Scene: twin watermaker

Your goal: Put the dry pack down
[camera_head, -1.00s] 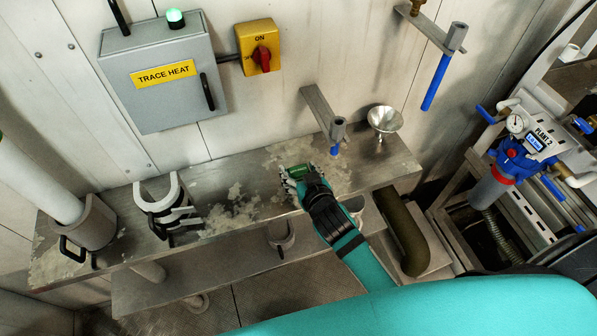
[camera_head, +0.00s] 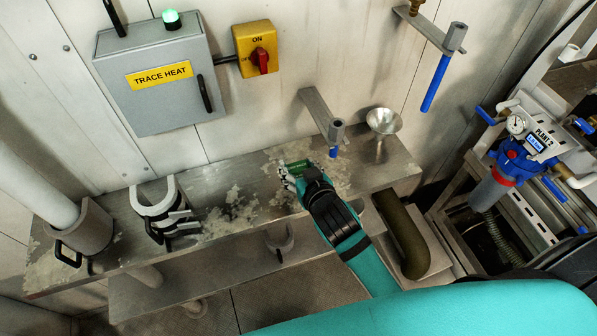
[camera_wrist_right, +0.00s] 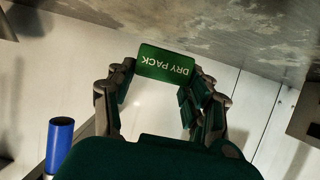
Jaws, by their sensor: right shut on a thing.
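The dry pack (camera_head: 299,167) is a small green block. In the right wrist view the dry pack (camera_wrist_right: 166,64) shows its "DRY PACK" label upside down. My right gripper (camera_head: 296,175) is shut on it, with a finger at each end of the pack in the wrist view (camera_wrist_right: 160,75). In the head view the pack is over the middle of the metal shelf (camera_head: 262,220), among pale crusty patches. I cannot tell whether it touches the shelf. My left gripper is not in view.
A funnel (camera_head: 383,121) stands on the shelf to the right. A wall bracket with a blue-tipped nozzle (camera_head: 334,142) hangs close behind the pack. A white-lined clamp (camera_head: 160,208) and a holder with a white pipe (camera_head: 85,228) are at the left. The trace heat box (camera_head: 160,80) is above.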

